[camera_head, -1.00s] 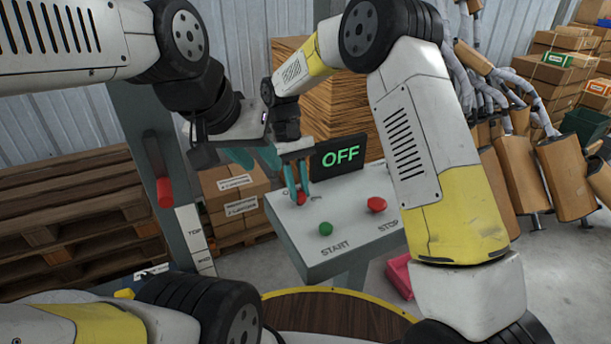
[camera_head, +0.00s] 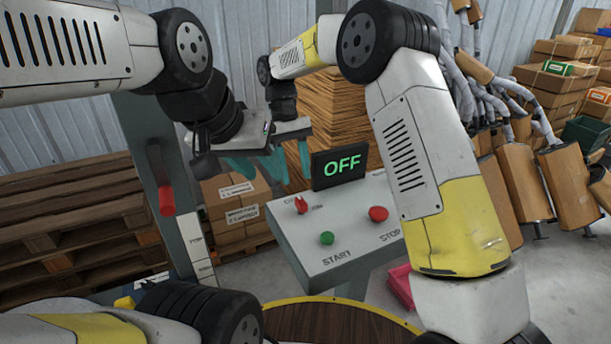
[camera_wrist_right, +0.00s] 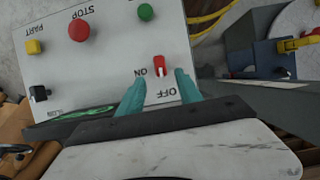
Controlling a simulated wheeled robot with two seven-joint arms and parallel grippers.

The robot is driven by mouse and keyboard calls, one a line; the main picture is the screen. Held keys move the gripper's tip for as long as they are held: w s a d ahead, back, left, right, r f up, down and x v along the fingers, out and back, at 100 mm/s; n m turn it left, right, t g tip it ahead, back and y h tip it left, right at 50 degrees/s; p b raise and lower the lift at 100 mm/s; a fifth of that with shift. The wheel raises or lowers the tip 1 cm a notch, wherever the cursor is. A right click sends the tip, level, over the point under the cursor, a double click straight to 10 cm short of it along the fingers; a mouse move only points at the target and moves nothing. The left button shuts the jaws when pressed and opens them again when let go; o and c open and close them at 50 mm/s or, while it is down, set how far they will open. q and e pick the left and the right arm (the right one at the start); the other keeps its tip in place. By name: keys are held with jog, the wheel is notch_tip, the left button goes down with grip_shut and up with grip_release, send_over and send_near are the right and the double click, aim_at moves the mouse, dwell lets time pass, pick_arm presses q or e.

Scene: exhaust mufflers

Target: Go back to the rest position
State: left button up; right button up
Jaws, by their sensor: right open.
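The control panel (camera_head: 335,235) has a red rotary switch (camera_head: 301,205), a green START button (camera_head: 327,238) and a red STOP button (camera_head: 378,214). Its black display (camera_head: 339,166) reads OFF in green. My right gripper (camera_head: 293,160) is open and empty above and behind the switch, clear of it. In the right wrist view its teal fingers (camera_wrist_right: 158,88) are apart, with the switch (camera_wrist_right: 159,66) just beyond the gap, turned toward OFF. My left gripper (camera_head: 257,167) is close beside the right one, its teal fingers apart and empty, partly overlapped in view.
Cardboard boxes (camera_head: 238,212) and wooden pallets (camera_head: 75,225) stand behind on the left. A rack of mufflers (camera_head: 525,185) stands at the right. A round wooden table top (camera_head: 335,322) is below the panel. A post with a red handle (camera_head: 166,197) stands left of the panel.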

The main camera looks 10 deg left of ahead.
jog(key=shift+w+a+r, duration=0.1)
jog(key=shift+w+r, duration=0.05)
jog(key=shift+r, duration=0.25)
jog(key=s+d+r+m+t+y, duration=0.1)
jog(key=s+d+r+t+y, duration=0.15)
jog(key=d+r, duration=0.45)
jog(key=s+d+r+m+t+y, duration=0.1)
jog(key=s+d+r+m, duration=0.15)
jog(key=d+r, duration=0.4)
jog(key=s+d+f+m+t+y, duration=0.1)
jog(key=s+d+m+t, duration=0.2)
jog(key=s+d, duration=1)
jog(key=s+t, duration=0.2)
jog(key=t, duration=0.1)
jog(key=shift+s+f, duration=0.15)
jog(key=shift+f, duration=0.05)
dwell(0.5)
